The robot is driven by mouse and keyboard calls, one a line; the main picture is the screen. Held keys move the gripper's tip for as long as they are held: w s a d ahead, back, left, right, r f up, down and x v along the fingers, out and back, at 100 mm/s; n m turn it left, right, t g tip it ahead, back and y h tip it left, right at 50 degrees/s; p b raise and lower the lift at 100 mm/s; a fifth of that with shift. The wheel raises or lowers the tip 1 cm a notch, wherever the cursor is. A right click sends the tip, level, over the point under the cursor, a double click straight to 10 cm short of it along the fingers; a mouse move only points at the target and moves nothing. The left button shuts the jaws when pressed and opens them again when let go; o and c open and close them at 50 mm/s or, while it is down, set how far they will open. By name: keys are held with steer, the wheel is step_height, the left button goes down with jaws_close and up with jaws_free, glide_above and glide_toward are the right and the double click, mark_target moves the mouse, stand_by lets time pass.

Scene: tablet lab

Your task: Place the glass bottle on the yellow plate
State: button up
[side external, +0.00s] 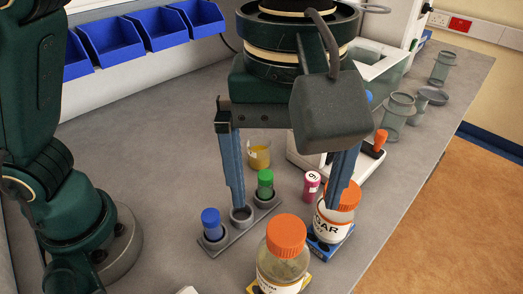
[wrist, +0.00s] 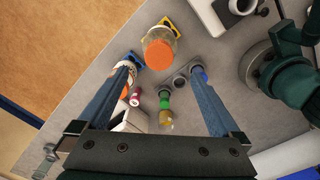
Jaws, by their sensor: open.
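One clear glass bottle with an orange cap (side external: 286,240) stands on the yellow plate (side external: 306,284) at the front of the side view; its base is cut off by the frame. In the wrist view this bottle (wrist: 159,50) covers much of the yellow plate (wrist: 174,27). A second orange-capped, labelled bottle (side external: 333,224) stands on a blue plate (side external: 342,244) to its right. My gripper (side external: 288,203) is open and points down, with nothing between its fingers. One finger partly covers the second bottle in both views; I cannot tell if they touch.
A grey rack (side external: 238,232) holds a blue-capped vial (side external: 212,224) and a green-capped vial (side external: 265,184), with an empty hole between. A pink vial (side external: 311,185) and a beaker of yellow liquid (side external: 259,155) stand near. Glassware (side external: 397,112) and blue bins (side external: 112,42) are farther back.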

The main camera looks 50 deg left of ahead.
steer(key=w+a+r+m+t, duration=0.15)
steer(key=a+m, duration=0.25)
steer(key=a, duration=0.7)
steer(key=s+a+f+m+t, duration=0.4)
steer(key=a+f, duration=0.1)
steer(key=a, duration=0.4)
steer(key=shift+s+a+f+m, duration=0.15)
steer(key=shift+a+f+m, duration=0.05)
steer(key=shift+f+m, duration=0.1)
